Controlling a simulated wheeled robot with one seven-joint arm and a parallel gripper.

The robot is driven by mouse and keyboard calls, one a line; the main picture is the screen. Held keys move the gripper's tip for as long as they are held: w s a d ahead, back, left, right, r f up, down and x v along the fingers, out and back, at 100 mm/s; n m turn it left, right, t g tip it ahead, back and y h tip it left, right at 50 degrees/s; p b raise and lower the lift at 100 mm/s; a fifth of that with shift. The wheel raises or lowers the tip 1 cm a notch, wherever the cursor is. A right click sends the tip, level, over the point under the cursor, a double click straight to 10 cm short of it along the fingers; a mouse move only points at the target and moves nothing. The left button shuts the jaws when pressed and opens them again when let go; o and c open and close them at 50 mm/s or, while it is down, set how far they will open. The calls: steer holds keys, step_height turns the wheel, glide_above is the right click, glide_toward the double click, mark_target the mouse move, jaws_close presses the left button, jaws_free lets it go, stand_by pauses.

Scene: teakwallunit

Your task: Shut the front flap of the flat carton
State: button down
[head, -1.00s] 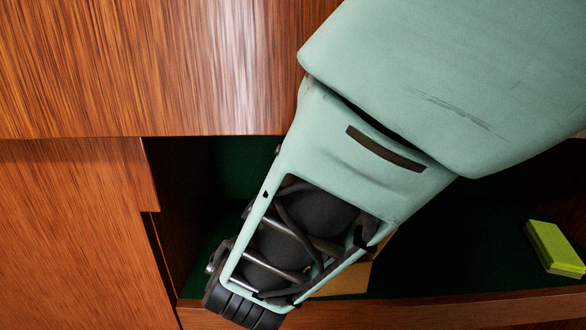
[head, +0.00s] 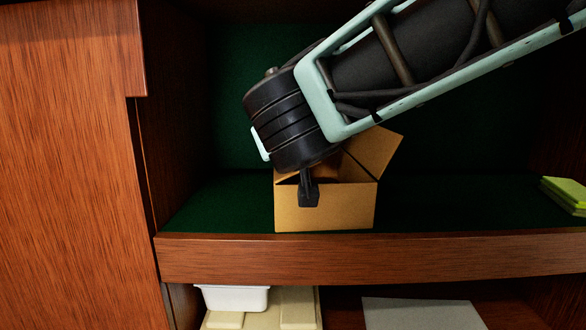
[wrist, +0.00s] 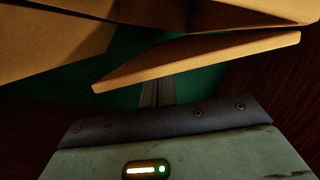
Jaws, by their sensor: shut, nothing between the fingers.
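The flat carton (head: 325,208) is a tan cardboard box on the green-lined shelf, with its open top partly hidden by my arm. A flap (head: 372,152) stands up and tilts outward at its right. My gripper (head: 308,196) points down, shut and empty, in front of the carton's front face near its left side. In the wrist view a tan flap (wrist: 200,58) crosses just beyond my gripper (wrist: 157,88) and seems to cover the fingertips. I cannot tell whether they touch it, nor surely which flap it is.
The shelf's wooden front edge (head: 400,258) runs below the carton. A yellow-green block (head: 566,194) lies far right. The wooden side wall (head: 172,120) is left of the carton. A white tub (head: 234,297) and a grey flat item (head: 420,313) are on the level below.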

steer(key=shift+d+f+m+y+b, duration=0.25)
steer(key=shift+d+f+m+b, duration=0.25)
steer(key=shift+b, duration=2.2)
steer(key=shift+d+f+m+y+b, duration=0.3)
steer(key=shift+f+m+b, duration=0.4)
steer(key=shift+b, duration=2)
steer(key=shift+r+m+b, duration=0.1)
steer(key=shift+m+b, duration=0.3)
steer(key=shift+b, duration=0.4)
steer(key=shift+d+y+b, duration=0.15)
steer(key=shift+y+b, duration=0.1)
steer(key=shift+b, duration=0.4)
steer(key=shift+r, duration=0.15)
